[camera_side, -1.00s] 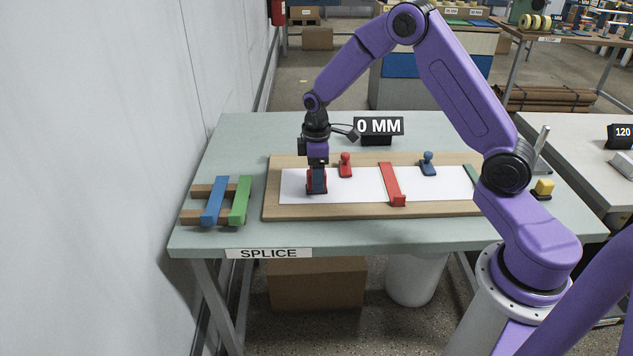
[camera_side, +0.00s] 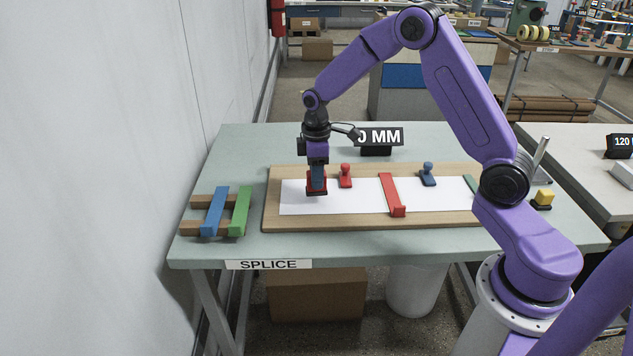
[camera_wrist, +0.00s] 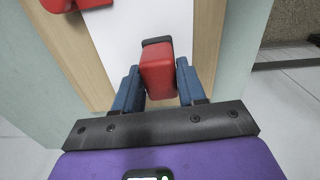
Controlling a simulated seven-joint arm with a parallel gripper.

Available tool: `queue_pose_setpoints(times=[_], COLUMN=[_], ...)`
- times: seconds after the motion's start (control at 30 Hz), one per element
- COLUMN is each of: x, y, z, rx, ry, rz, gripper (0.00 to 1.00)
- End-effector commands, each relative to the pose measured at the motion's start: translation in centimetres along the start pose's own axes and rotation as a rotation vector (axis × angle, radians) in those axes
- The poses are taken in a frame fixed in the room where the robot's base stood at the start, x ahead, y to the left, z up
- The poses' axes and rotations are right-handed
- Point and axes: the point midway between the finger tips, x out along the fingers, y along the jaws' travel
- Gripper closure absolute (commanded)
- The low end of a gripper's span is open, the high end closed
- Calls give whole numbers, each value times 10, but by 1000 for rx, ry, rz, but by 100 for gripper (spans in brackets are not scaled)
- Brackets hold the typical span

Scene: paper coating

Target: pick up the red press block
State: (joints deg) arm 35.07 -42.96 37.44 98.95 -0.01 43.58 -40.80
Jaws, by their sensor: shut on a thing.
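The red press block (camera_side: 317,184), a red body with a dark base, is between the fingers of my gripper (camera_side: 317,178) in the side view. My gripper is shut on it. It hangs upright, apparently slightly above the left part of the white paper (camera_side: 361,201). In the wrist view, the red press block (camera_wrist: 158,72) sits between the two blue fingers of my gripper (camera_wrist: 157,85). The fingers partly hide its sides.
A red-handled stamp (camera_side: 345,177) stands close right of the block. A red bar (camera_side: 392,195) crosses the paper, and a blue-handled stamp (camera_side: 428,175) stands behind. A rack with blue and green bars (camera_side: 240,210) lies left of the wooden board (camera_side: 340,224).

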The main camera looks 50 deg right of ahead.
Motion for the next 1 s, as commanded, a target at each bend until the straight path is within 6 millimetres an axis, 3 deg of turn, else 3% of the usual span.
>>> queue_pose_setpoints(times=[0.4, 0.7, 1.0], x=[-66, -88, -98], y=[-45, -86, -106], z=[36, 69, 85], rx=[-1, -2, -1], ry=[3, 2, 1], rz=[2, 2, 1], gripper=[94, 94, 94])
